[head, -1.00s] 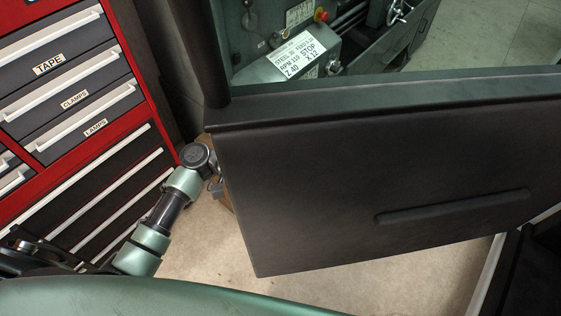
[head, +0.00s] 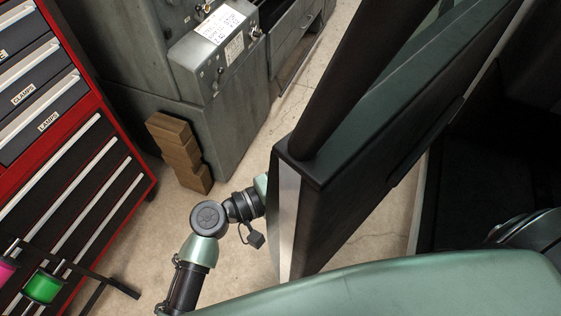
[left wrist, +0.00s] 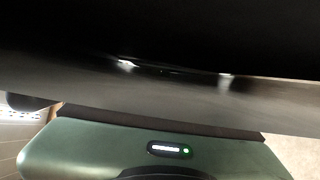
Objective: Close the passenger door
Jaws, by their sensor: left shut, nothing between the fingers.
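The passenger door (head: 370,150) stands open in the head view, seen from above and steeply from its edge. Its dark inner panel and window frame face me, and a pale end edge (head: 287,220) shows near the middle. My left arm (head: 208,218) reaches to the door's outer side, where the door hides the hand. In the left wrist view a dark, blurred surface fills the upper part very close to the hand. My left gripper (left wrist: 175,70) is shut and empty there, its fingers hardly distinct. Contact with the door cannot be told. My right gripper is out of view.
A red tool cabinet (head: 92,150) stands at the left, with a spool rack (head: 45,288) in front. Wooden blocks (head: 180,150) lie beside a grey-green machine (head: 215,110). The dark cab opening (head: 480,170) is at the right. Bare floor (head: 340,250) shows below the door.

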